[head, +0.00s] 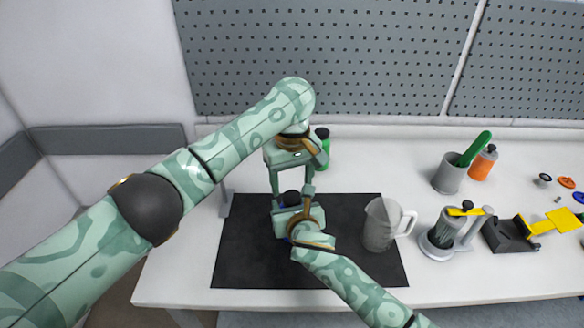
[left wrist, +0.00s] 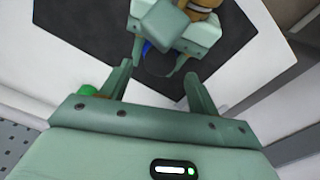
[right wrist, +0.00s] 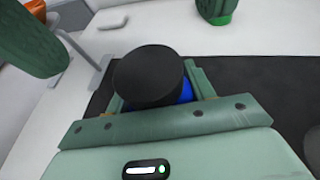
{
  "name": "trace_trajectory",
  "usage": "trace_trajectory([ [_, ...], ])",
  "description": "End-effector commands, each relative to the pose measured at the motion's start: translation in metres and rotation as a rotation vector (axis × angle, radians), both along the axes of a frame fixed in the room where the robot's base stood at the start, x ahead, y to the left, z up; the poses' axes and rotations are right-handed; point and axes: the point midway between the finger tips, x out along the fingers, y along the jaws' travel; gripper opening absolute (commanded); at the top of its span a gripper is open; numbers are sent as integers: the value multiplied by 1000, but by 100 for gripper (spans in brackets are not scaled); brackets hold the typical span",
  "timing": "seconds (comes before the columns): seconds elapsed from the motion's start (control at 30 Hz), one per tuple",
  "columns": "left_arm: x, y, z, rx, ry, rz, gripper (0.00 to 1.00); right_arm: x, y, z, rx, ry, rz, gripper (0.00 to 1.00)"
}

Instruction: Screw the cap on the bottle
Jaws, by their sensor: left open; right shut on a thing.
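A blue bottle (right wrist: 187,92) with a black cap (right wrist: 148,75) over its top stands in the grip of my right gripper (right wrist: 157,92). The cap also shows in the head view (head: 291,198), above the black mat (head: 245,265). How tightly the cap sits on the bottle cannot be told. A bit of the blue bottle shows in the left wrist view (left wrist: 147,47); most of it is hidden by my right gripper. My left gripper (head: 292,186) points down, open and empty, with its fingers apart above the cap.
A green bottle (head: 323,150) stands behind my left gripper. A clear pitcher (head: 378,228) stands at the mat's right side. Farther right are a grey cup (head: 448,177), an orange bottle (head: 482,165) and a grey device (head: 440,238). The mat's left part is clear.

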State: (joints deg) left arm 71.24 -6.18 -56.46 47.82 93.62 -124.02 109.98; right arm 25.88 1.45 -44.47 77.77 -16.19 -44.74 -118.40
Motion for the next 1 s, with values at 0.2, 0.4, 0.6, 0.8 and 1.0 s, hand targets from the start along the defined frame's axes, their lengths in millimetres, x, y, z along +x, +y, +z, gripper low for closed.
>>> trace_trajectory([
  [0.2,0,0,-29,1,2,0,61,0,0,0,0,1,0,0],
  [0.4,0,0,-39,0,-1,-2,61,0,0,0,0,1,0,0],
  [0.6,0,0,-39,0,-1,-2,61,0,0,0,0,1,0,0],
  [0.8,0,0,-39,0,-1,-2,16,0,0,0,0,1,0,0],
  [1.0,0,0,-39,-1,-1,-13,13,0,0,0,0,1,0,0],
])
